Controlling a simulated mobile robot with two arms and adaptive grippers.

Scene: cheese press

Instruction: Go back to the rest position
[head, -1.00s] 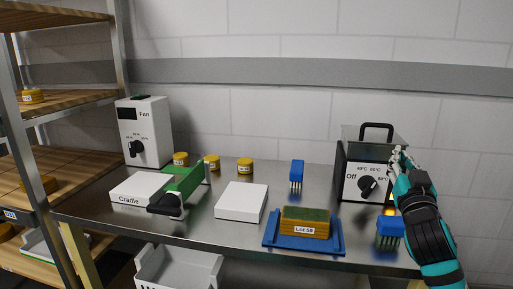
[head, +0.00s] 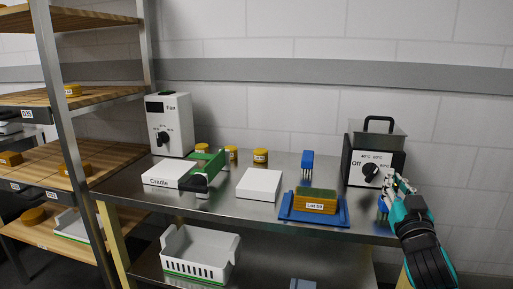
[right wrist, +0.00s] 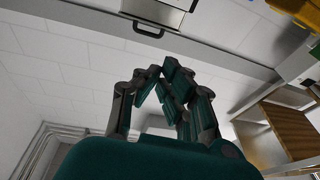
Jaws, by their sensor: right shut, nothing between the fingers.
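My right gripper (head: 393,181) is in the head view at the right, in front of the heater box's right side. Its fingers are shut and empty. It also shows in the right wrist view (right wrist: 160,74), with its fingertips together against the wall. My left gripper is not in view.
Wooden shelves (head: 95,170) stand left.

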